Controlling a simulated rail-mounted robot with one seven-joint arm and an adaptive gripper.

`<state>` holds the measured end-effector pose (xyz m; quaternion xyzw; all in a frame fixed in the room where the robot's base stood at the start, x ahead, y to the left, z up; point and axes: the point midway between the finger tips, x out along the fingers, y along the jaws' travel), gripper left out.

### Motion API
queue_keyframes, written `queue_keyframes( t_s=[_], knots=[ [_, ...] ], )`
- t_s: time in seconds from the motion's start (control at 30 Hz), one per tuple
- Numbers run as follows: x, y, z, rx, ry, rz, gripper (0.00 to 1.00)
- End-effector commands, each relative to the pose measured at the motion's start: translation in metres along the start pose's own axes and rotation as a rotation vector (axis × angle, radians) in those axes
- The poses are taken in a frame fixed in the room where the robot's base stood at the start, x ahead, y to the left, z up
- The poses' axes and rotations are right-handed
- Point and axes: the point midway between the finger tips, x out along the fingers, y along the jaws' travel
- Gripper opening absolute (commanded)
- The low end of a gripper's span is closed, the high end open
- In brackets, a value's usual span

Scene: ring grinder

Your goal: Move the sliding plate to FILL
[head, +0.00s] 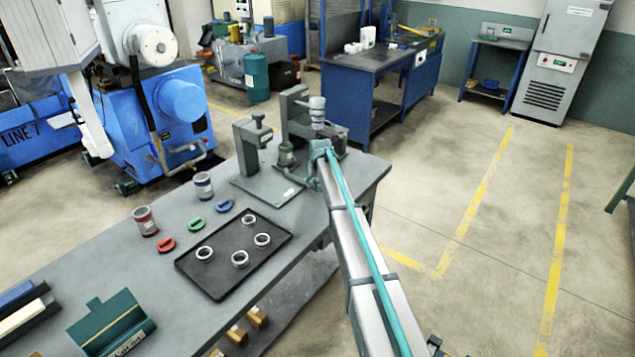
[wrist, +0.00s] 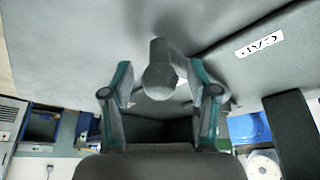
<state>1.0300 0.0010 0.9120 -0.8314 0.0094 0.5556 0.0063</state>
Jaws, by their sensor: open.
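The grey fixture (head: 268,185) stands at the far end of the workbench in the head view, with upright posts and a flat base. My arm reaches it from the lower right and covers part of it. I cannot pick out the sliding plate or read a FILL mark. My gripper (wrist: 159,88) is open in the wrist view, with one teal-edged finger on each side of a rounded grey knob (wrist: 159,80). The knob lies between the fingers; I cannot tell whether either touches it. In the head view the fingertips cannot be made out clearly.
A dark tray (head: 213,283) with several metal rings lies on the workbench (head: 110,257). Red and blue parts and two small cans stand beside it. A green box (head: 112,325) is at the near end. A white label (wrist: 259,44) sits on a grey surface in the wrist view.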

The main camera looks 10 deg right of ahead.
Motion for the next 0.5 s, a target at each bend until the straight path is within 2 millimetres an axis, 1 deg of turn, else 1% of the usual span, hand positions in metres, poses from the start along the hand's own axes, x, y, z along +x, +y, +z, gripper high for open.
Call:
queue_keyframes(
  t_s=[0.1, 0.13, 0.37, 0.4, 0.47, 0.5],
  knots=[
    [-0.0001, 0.0000, 0.0001, 0.000, 0.000, 0.000, 0.59],
    [-0.0001, 0.0000, 0.0001, 0.000, 0.000, 0.000, 0.56],
    [-0.0004, 0.0000, 0.0000, 0.000, 0.000, 0.000, 0.18],
    [-0.0004, 0.0000, 0.0000, 0.000, 0.000, 0.000, 0.11],
    [-0.0005, 0.0000, 0.0000, 0.000, 0.000, 0.000, 0.01],
    [-0.0005, 0.0000, 0.0000, 0.000, 0.000, 0.000, 0.00]
  ],
)
